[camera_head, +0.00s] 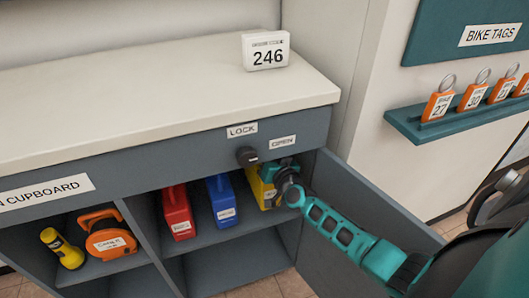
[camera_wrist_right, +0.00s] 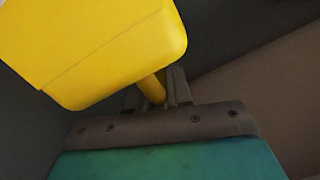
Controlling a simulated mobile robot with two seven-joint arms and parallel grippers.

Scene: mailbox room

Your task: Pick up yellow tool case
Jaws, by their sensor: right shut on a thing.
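The yellow tool case (camera_head: 258,188) stands on the upper shelf inside the open right section of the cupboard, at its right end. My right gripper (camera_head: 287,181) reaches in from the right and partly covers it. In the right wrist view the yellow tool case (camera_wrist_right: 110,45) fills the upper left, and its thin yellow handle part lies between the fingers of my right gripper (camera_wrist_right: 160,90), which is shut on it. I cannot tell whether the case is clear of the shelf. My left gripper is not in view.
A red case (camera_head: 177,211) and a blue case (camera_head: 222,200) stand left of the yellow one. The open cupboard door (camera_head: 350,220) is at the right, under my right arm. A dark knob (camera_head: 247,156) sits above.

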